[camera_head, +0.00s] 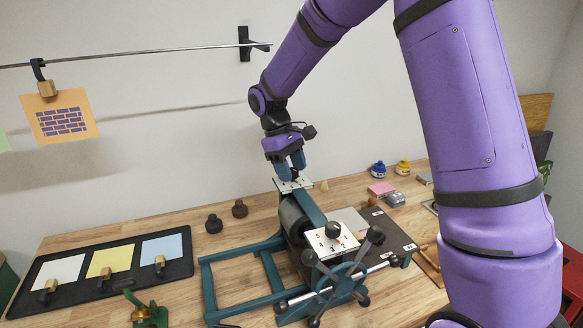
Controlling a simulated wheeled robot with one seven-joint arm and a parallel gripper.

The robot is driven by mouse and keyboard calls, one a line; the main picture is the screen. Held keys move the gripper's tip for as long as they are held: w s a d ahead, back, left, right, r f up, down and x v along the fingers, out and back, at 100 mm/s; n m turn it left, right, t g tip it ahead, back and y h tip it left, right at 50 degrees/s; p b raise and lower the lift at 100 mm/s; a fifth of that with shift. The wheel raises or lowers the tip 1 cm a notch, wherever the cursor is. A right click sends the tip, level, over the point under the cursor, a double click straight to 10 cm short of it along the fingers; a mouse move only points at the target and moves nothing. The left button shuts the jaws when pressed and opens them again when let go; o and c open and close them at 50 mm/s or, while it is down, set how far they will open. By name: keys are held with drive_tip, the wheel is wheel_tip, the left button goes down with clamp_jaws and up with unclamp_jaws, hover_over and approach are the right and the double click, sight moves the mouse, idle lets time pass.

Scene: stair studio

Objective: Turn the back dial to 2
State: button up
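A teal press (268,246) with a dark roller stands on the wooden table. Its back plate (304,182) is small and white with dark marks. My gripper (290,171) points down at this plate, its blue fingertips right over it. The back dial is hidden by the fingers, and its setting cannot be read. A slight gap shows between the fingers, but I cannot tell whether they grip the dial. The front dial (333,229) is a black knob on a larger white plate (318,241) with small numbers, nearer to me.
A black tray (112,268) with coloured sheets lies at left. An orange card (60,117) hangs from a rail. A dark board (388,226) lies at right.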

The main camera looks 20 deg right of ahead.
sight(297, 171)
drive_tip(key=shift+r, duration=0.55)
wheel_tip(297, 171, up, 2)
drive_tip(key=shift+r, duration=0.15)
drive_tip(key=s, duration=0.5)
drive_tip(key=s+r, duration=0.1)
drive_tip(key=s, duration=1)
drive_tip(key=shift+r, duration=0.3)
drive_tip(key=shift+s+d+r, duration=0.15)
drive_tip(key=shift+d+r, duration=0.05)
drive_tip(key=shift+r, duration=0.15)
drive_tip(key=s+d+r+m+t+y, duration=0.1)
drive_tip(key=s+d+r+m+t, duration=0.2)
drive_tip(key=s+r, duration=0.3)
drive_tip(key=s+d+r+m+t+y, duration=0.1)
drive_tip(key=s+d+r+m+t, duration=0.2)
drive_tip(key=s+r+t, duration=0.3)
drive_tip(key=shift+s+d+r+m+y, duration=0.15)
drive_tip(key=shift+s+d+m+y, duration=0.15)
drive_tip(key=shift+s+d+m, duration=0.25)
